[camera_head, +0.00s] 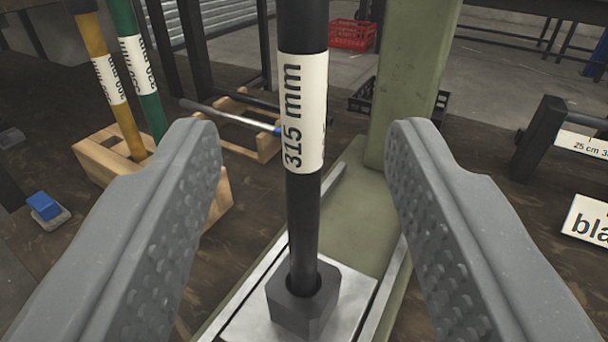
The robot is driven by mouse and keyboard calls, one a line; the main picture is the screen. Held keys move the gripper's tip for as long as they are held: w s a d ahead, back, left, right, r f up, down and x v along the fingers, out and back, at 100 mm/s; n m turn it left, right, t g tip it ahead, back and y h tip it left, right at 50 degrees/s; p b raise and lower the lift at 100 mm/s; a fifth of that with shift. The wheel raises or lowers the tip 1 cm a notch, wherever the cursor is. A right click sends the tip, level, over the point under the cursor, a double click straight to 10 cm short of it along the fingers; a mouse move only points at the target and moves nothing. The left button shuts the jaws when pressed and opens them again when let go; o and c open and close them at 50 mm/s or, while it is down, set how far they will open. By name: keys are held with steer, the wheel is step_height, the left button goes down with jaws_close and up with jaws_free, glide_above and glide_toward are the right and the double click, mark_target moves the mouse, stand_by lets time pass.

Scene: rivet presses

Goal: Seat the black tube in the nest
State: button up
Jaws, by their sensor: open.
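The black tube (304,218) stands upright in the middle of the head camera view, with a white label reading "315 mm" around it. Its lower end is inside the hole of the dark grey nest (304,302), a block on a bright metal plate of the green press. Its top runs out of the picture. My gripper (305,150) is open, one jaw on each side of the tube with a clear gap on both sides. The jaws do not touch it.
A wooden block (195,195) at left holds a yellow tube (108,80) and a green tube (139,70). The green press column (405,85) rises close behind the right jaw. A wooden rack (250,142) with rods lies behind. A dark bracket (542,138) stands at right.

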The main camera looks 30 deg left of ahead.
steer(key=v, duration=0.5)
steer(key=shift+s+d, duration=0.1)
stand_by(0.4)
